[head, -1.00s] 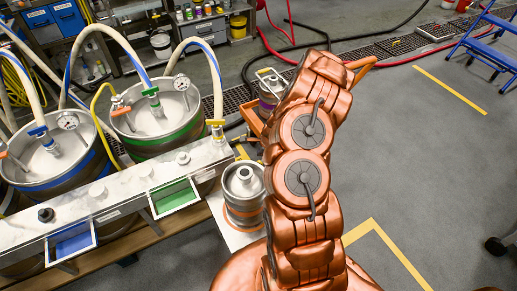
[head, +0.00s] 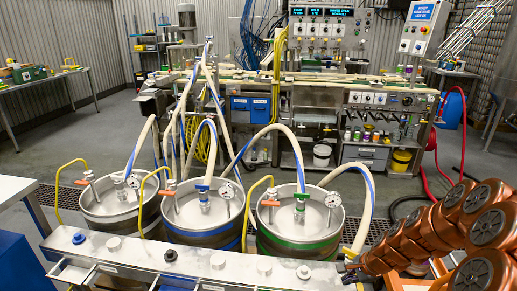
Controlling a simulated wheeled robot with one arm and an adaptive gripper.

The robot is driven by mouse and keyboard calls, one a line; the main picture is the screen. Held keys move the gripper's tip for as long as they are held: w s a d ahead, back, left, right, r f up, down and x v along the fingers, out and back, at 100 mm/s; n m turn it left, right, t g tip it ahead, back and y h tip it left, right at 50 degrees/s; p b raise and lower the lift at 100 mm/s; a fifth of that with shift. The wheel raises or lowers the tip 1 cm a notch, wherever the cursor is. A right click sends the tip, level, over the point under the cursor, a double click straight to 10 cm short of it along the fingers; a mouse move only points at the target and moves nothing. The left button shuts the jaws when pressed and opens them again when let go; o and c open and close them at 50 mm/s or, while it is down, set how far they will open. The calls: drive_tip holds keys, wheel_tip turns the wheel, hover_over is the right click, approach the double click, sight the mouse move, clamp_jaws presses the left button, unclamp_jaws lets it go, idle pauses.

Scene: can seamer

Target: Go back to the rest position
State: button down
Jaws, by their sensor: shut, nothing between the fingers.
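My copper-coloured arm comes in at the right edge of the head view and reaches left and down. At its end my gripper (head: 351,274) shows as a small dark shape, shut and empty, by the right end of the steel rail. Its fingers are too small to make out in detail. The nearest keg, with a green band (head: 301,222), stands to its left and behind it.
Two more steel kegs, one with a blue band (head: 203,215) and one at the left (head: 121,208), stand behind the steel rail (head: 200,262). Hoses rise from them. A machine with control panels (head: 322,40) stands behind. Open floor lies at the left.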

drive_tip(key=s+a+r+n+g, duration=0.3)
drive_tip(key=s+a+r+n, duration=0.65)
drive_tip(key=s+r, duration=0.35)
drive_tip(key=s+r+n+g+h, duration=0.1)
drive_tip(key=s+r+n, duration=0.2)
drive_tip(key=s, duration=0.7)
drive_tip(key=s+r+n+g+h, duration=0.1)
drive_tip(key=s+r+n+h, duration=0.1)
drive_tip(key=s, duration=0.9)
wheel_tip(320, 180, up, 3)
drive_tip(key=shift+f+n, duration=0.15)
drive_tip(key=shift+n, duration=0.5)
drive_tip(key=shift+s+a, duration=0.1)
